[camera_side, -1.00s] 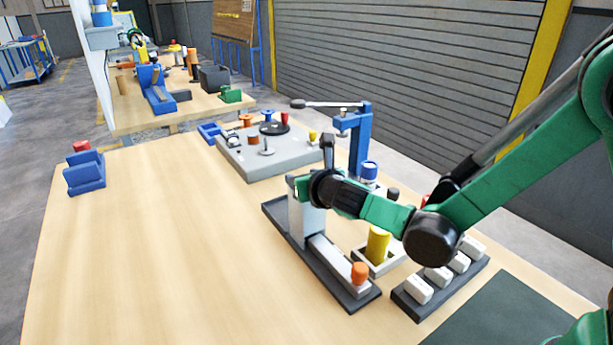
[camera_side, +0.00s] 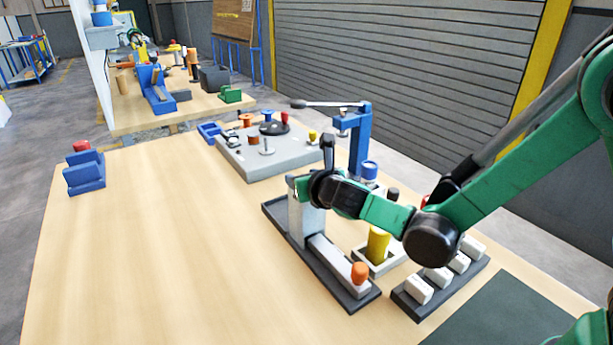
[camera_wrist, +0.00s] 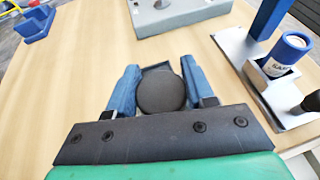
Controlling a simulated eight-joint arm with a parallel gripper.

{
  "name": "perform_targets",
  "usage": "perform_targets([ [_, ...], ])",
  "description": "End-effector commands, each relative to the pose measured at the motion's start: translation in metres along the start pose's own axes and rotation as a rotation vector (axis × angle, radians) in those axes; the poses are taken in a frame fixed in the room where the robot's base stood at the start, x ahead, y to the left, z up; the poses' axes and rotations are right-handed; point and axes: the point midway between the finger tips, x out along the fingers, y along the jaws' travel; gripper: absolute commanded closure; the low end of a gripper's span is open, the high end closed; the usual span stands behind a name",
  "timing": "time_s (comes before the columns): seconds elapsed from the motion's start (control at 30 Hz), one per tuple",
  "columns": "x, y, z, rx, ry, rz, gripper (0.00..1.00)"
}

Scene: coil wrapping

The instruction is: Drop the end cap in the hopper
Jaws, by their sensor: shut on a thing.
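The end cap (camera_wrist: 161,93) is a dark grey round disc between the blue fingers of my gripper (camera_wrist: 160,78) in the wrist view. My gripper is shut on it. In the side view my gripper (camera_side: 305,187) is at the top of the light grey upright, which looks like the hopper (camera_side: 305,222), on a dark base with a grey channel. The end cap cannot be made out in the side view. A grey edge shows just beyond the cap in the wrist view; I cannot tell whether the cap is inside the hopper mouth or above it.
An orange cylinder (camera_side: 359,273) sits at the channel's near end. A yellow cylinder (camera_side: 378,244) stands in a pale tray to the right, near white blocks (camera_side: 419,289) on a dark rack. A blue press (camera_side: 359,140) stands behind.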

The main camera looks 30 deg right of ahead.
Motion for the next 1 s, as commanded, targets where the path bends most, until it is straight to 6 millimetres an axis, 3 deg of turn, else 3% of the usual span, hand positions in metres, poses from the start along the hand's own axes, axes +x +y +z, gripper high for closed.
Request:
perform_targets([
  [0.2, -0.004, 0.001, -0.006, 0.022, 0.023, -0.001, 1.0],
  [0.23, -0.004, 0.001, -0.006, 0.022, 0.023, 0.0, 0.44],
  [0.33, -0.004, 0.001, -0.006, 0.022, 0.023, -0.001, 0.16],
  [0.63, -0.007, 0.0, -0.005, 0.022, 0.022, -0.002, 0.16],
  [1.0, -0.049, 0.003, -0.001, 0.006, 0.004, 0.014, 0.16],
])
